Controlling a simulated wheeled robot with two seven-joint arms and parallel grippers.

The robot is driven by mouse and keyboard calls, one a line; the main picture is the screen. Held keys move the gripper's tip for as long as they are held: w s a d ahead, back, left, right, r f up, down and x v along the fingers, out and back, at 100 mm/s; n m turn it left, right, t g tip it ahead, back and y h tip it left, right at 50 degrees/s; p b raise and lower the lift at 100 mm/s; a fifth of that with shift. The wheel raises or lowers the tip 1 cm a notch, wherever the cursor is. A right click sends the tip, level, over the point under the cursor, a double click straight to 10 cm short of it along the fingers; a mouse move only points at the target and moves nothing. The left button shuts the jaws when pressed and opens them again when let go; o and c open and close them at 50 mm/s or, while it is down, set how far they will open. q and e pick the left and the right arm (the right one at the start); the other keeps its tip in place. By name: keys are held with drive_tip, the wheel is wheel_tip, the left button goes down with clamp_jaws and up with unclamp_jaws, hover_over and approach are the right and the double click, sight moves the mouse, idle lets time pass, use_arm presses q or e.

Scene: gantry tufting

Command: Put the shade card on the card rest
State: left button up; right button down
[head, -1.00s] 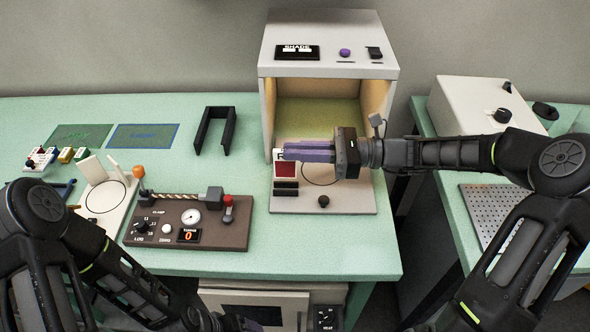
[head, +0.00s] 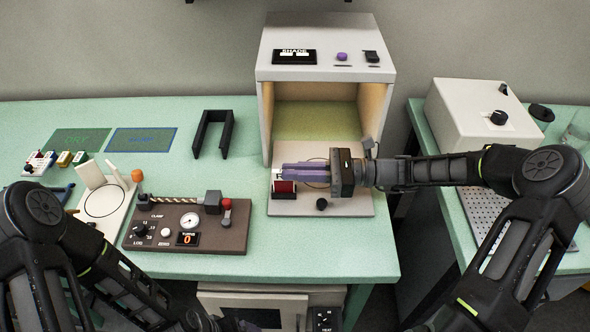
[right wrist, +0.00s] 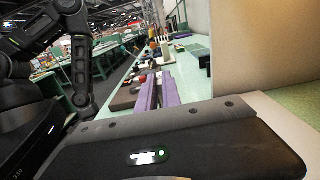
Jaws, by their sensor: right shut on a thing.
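My right gripper (head: 284,171) reaches in from the right with its purple fingers pointing left, shut on the shade card (head: 285,187). The card shows a dark red patch and a pale upper edge, partly covered by the fingers. It stands roughly upright at the dark card rest (head: 284,196), on the front left of the light booth's base. Its lower edge meets the rest in the picture; I cannot tell whether it is seated. In the right wrist view the purple fingers (right wrist: 159,92) show, but the card cannot be made out.
A brown panel (head: 190,232) with a gauge stands to the left. A black U-shaped frame (head: 228,134) lies behind it. The green table is clear in front.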

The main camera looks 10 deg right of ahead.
drive_tip(key=shift+f, duration=0.1)
drive_tip(key=c, duration=2)
unclamp_jaws()
drive_tip(key=o, duration=0.5)
drive_tip(key=shift+r, duration=0.2)
drive_tip(key=shift+d+f, duration=0.15)
drive_tip(key=shift+d, duration=0.2)
drive_tip(key=b+v, duration=0.1)
drive_tip(key=v, duration=1)
drive_tip(key=shift+s+d+b, duration=0.15)
drive_tip(key=shift+b, duration=0.15)
